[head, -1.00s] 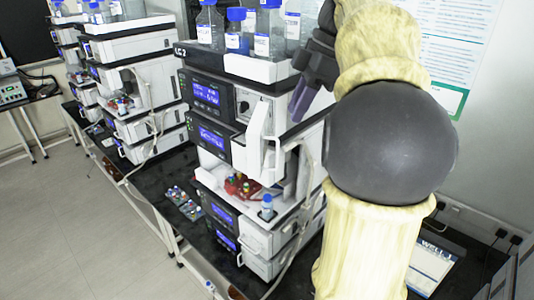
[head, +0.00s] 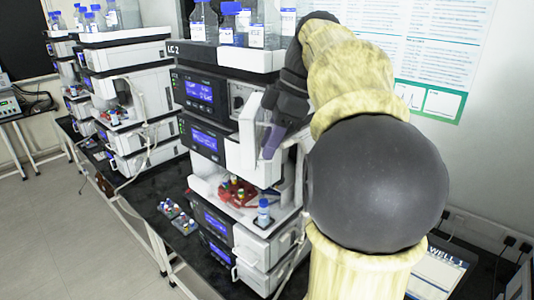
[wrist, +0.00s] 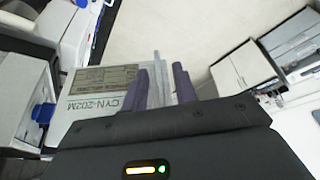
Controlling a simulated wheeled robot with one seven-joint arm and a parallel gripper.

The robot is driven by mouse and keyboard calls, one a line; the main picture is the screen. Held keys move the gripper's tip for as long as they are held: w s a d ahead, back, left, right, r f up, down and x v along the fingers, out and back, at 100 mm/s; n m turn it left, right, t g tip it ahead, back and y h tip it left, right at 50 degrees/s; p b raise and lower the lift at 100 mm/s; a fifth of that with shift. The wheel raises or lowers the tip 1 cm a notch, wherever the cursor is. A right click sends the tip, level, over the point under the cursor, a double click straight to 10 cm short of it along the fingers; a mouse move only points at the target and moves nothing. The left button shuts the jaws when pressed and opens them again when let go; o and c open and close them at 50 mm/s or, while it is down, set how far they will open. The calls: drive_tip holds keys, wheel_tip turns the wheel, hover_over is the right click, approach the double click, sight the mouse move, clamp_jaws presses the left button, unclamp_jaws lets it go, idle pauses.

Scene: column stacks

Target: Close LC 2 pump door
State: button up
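The LC 2 stack (head: 213,57) stands in the middle of the head view. A white door (head: 249,128) stands swung out from the front of the module with the second blue display (head: 204,139). My gripper (head: 270,142) is at the right of this door, its purple fingers pointing down beside it.
Bottles (head: 228,22) stand on top of the stack. Below the door is an open bay with a red vial rack (head: 238,192) and a blue-capped vial (head: 263,212). Another stack (head: 125,75) stands to the left. The floor at left is clear.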

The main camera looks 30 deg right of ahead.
drive_tip(key=shift+a+f, duration=0.1)
drive_tip(key=shift+f, duration=0.15)
clamp_jaws()
